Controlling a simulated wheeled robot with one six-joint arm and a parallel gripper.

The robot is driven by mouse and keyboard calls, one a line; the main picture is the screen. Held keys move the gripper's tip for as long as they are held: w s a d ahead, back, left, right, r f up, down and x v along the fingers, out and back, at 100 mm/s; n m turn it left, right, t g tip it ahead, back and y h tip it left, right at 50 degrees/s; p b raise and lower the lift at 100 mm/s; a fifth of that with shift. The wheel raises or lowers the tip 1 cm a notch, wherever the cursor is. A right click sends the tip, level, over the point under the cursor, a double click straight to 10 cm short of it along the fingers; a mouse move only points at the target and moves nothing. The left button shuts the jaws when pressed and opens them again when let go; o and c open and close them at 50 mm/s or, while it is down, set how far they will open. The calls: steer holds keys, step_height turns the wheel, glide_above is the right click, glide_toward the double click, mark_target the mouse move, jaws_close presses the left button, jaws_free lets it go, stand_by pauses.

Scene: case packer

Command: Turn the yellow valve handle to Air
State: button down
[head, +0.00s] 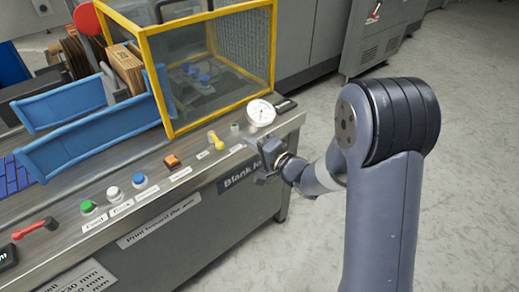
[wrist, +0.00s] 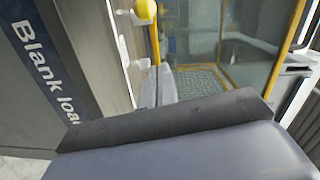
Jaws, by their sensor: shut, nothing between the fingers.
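The yellow valve handle (head: 217,142) stands on the machine's front ledge in the head view, with a rounded knob at its near end. Small white labels lie beside it, too small to read. In the wrist view a yellow knob and stem (wrist: 146,10) show at the top, just beyond the fingers. My gripper (head: 258,148) is at the ledge's front edge, to the right of the handle and apart from it. In the wrist view its grey fingers (wrist: 157,86) are together with nothing between them. Whether they touch the stem is unclear there.
A round white gauge (head: 261,113) stands close behind my gripper. A yellow-framed guard (head: 160,85) rises behind the handle. An orange-brown switch (head: 172,161) and green, white and blue buttons (head: 139,181) line the ledge to the left. Open floor lies at right.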

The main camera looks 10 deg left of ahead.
mark_target(231, 152)
steer(key=a, duration=0.5)
steer(key=shift+w+f+b, duration=0.3)
steer(key=shift+f+b, duration=0.05)
steer(key=shift+b, duration=0.05)
steer(key=shift+s+a+f, duration=0.1)
steer(key=shift+s+a, duration=0.35)
steer(key=shift+a, duration=0.1)
